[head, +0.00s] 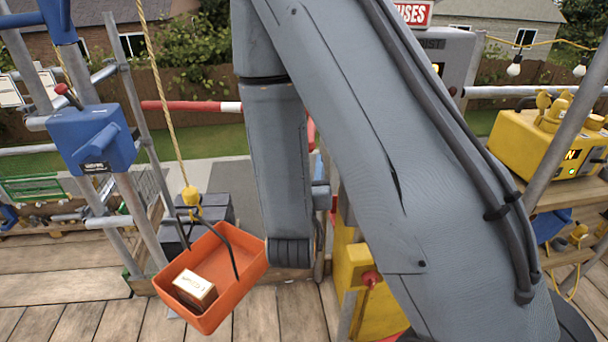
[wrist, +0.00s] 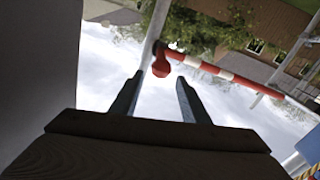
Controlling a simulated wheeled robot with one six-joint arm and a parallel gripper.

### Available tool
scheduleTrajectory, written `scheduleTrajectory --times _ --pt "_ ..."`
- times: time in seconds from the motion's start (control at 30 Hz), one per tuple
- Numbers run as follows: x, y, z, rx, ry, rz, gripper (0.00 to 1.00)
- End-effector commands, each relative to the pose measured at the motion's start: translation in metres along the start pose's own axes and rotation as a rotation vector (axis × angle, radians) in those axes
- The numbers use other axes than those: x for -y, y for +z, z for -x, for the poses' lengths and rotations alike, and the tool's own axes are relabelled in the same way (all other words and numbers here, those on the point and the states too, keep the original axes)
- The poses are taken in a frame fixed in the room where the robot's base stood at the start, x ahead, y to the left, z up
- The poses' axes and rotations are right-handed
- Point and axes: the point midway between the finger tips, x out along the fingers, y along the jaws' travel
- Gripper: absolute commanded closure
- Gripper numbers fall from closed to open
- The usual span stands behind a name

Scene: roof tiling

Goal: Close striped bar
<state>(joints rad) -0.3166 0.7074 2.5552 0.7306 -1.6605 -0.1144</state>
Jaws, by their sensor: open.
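The striped bar (head: 190,106), red and white, runs roughly level at the back of the deck in the head view, and my arm covers its right part. In the wrist view the striped bar (wrist: 226,74) slants across a tilted picture, with a red rounded end (wrist: 161,66) beside a grey post (wrist: 153,32). My gripper (wrist: 160,77) is open, its two dark fingers apart with nothing between them. The red end appears just beyond and between the fingertips; I cannot tell the distance or any contact. The gripper is hidden in the head view.
An orange tray (head: 222,268) with a small box (head: 194,289) hangs from a rope at the left. A blue winch (head: 92,138) sits on scaffold tubes. A yellow machine (head: 545,143) stands on the right shelf. Wooden planks (head: 80,322) form the deck.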

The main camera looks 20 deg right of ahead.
Motion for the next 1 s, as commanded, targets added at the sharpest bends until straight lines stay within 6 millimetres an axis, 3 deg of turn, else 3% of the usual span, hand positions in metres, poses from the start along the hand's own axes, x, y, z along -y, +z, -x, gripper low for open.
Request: scheduleTrajectory --times 1.0 --pt "0.001 -0.001 0.06 -0.001 -0.002 0.001 0.58"
